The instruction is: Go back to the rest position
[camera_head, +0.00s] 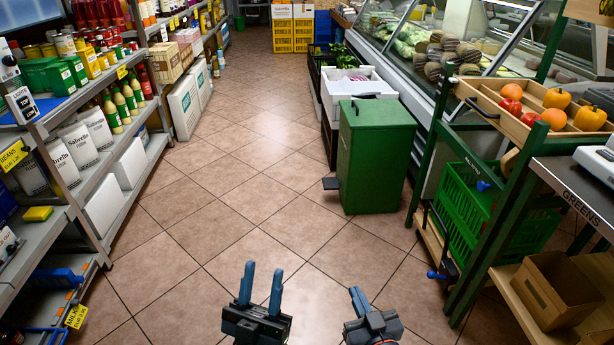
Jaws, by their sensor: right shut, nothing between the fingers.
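My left gripper (260,290) is at the bottom middle of the head view, over the tiled floor. Its two blue-grey fingers point up the picture with a clear gap between them, and it is open and empty. My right gripper (358,301) is to its right, also over the floor. Its fingers are together and hold nothing. Neither gripper touches anything in view.
A shelf (100,175) with cans, bottles and bags runs along the left. A green bin (375,155) stands ahead to the right. A produce rack with a wooden tray (485,98) and a green crate (470,200) are at the right. The tiled aisle (250,170) between is clear.

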